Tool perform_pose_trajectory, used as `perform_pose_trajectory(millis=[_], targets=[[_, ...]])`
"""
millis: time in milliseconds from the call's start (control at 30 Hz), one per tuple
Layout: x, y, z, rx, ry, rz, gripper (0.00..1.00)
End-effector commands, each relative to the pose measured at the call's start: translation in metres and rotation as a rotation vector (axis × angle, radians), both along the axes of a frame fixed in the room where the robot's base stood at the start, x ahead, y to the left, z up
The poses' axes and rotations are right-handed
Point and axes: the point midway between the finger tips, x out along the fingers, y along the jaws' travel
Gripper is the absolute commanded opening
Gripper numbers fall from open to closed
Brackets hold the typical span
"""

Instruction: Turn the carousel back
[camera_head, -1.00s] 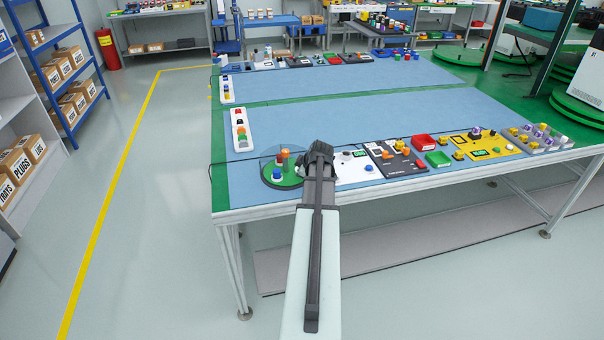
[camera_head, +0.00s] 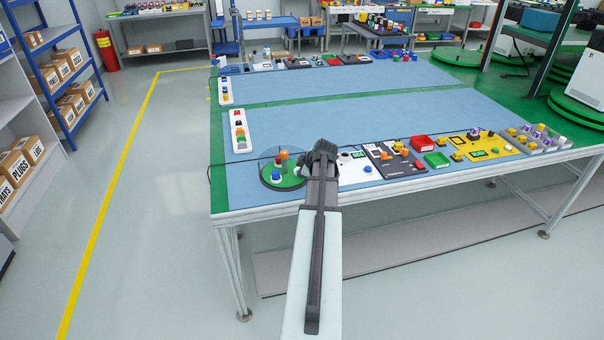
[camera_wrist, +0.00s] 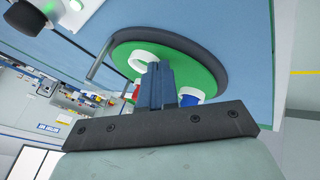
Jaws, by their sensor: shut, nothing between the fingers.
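The carousel is a round green disc (camera_head: 290,183) with a dark rim, at the near left corner of the blue-topped table. An orange piece (camera_head: 283,153) and a blue piece (camera_head: 276,175) stand on it. In the wrist view the green disc (camera_wrist: 200,68) fills the middle, with an empty-looking white ring (camera_wrist: 144,58) and a blue piece (camera_wrist: 188,100) in a white holder. My gripper (camera_wrist: 158,72) is shut and empty, its fingertips over the disc between these two. Whether they touch anything is unclear. In the head view my arm hides the fingertips and the disc's right side.
A grey post (camera_wrist: 101,60) stands by the disc's rim. Right of my arm are a white panel (camera_head: 352,170), a dark panel (camera_head: 385,163) and red (camera_head: 422,142) and green (camera_head: 437,160) trays. A white strip with coloured buttons (camera_head: 239,132) lies behind.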

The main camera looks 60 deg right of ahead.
Motion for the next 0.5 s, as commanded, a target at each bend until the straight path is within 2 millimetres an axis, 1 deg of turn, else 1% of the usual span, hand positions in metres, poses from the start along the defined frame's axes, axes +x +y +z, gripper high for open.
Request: perform_pose_trajectory(millis=[500], targets=[[0.0006,-0.0078,-0.0001,0.001,0.0,0.083,0.0]])
